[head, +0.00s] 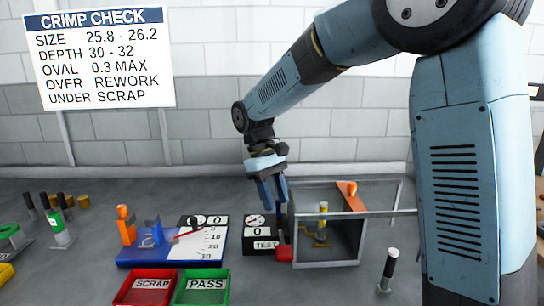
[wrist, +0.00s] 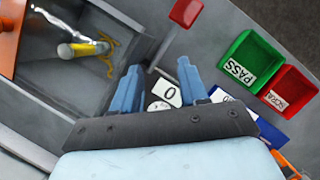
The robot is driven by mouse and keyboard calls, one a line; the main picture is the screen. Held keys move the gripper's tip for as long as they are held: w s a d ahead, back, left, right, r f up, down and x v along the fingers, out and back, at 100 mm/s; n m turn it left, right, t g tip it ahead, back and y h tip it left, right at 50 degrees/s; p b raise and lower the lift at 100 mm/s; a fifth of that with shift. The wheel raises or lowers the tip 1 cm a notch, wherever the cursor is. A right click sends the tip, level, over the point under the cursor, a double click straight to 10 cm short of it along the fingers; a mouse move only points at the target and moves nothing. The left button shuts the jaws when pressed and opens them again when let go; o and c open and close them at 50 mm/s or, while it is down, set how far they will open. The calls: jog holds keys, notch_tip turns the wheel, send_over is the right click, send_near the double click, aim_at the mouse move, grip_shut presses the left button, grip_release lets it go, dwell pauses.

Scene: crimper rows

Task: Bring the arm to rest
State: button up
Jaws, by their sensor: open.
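My gripper (head: 272,192) is raised above the bench, over the TEST gauge box and just left of the grey open-topped test chamber. In the wrist view its two blue fingers (wrist: 160,92) are apart with nothing held between them. The TEST gauge box (head: 264,236) is black with a white dial and a 0 readout; part of it shows between the fingers in the wrist view (wrist: 170,96). The grey chamber (head: 327,252) holds a yellow and silver piece (head: 322,222). My arm reaches from the right side, bent down at the wrist.
A red SCRAP bin (head: 145,289) and a green PASS bin (head: 202,288) stand at the front. A blue measuring station (head: 160,256) is behind them. A red-ended lever (head: 285,253) sticks out beside the chamber. A dark upright tool (head: 388,268) stands at right. A sign (head: 101,60) hangs at the back.

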jog(key=s+d+r+m+t+y, duration=0.1)
jog(key=s+d+r+m+t, duration=0.1)
jog(key=s+d+r, duration=0.35)
jog(key=s+d+r+m+t+y, duration=0.1)
jog(key=s+d+r+m+t, duration=0.1)
jog(key=d, duration=0.6)
jog(key=s+d+m+t+y, duration=0.1)
jog(key=s+d+m+t, duration=0.3)
jog(key=s+d, duration=0.5)
jog(key=shift+s+d+m+t, duration=0.25)
jog(key=shift+s+m, duration=0.25)
jog(key=shift+s, duration=0.75)
dwell(1.1)
